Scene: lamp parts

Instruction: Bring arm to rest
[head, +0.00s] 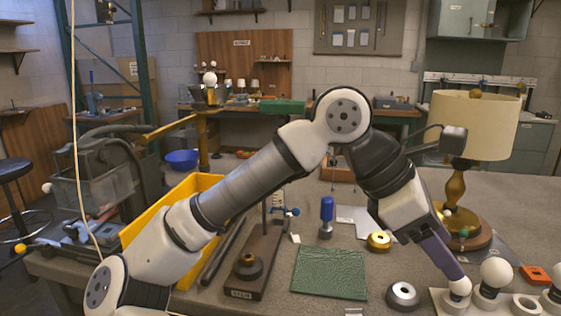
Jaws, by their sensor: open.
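My arm rises from the lower left, bends at the elbow and reaches down to the right. My gripper (455,272) points down, with its purple-grey finger at a white bulb (460,287) in a pale holder block (450,304) near the table's front right. The jaws are open; the far finger is hidden, and I cannot tell whether they touch the bulb. A second, larger white bulb (496,271) stands just right of it. A lamp with a cream shade (474,124) and a brass stem (455,188) stands behind the gripper on a round wooden base.
A yellow bin (150,218) is at left. An orange piece (535,275) lies at far right. Free table shows behind the mat.

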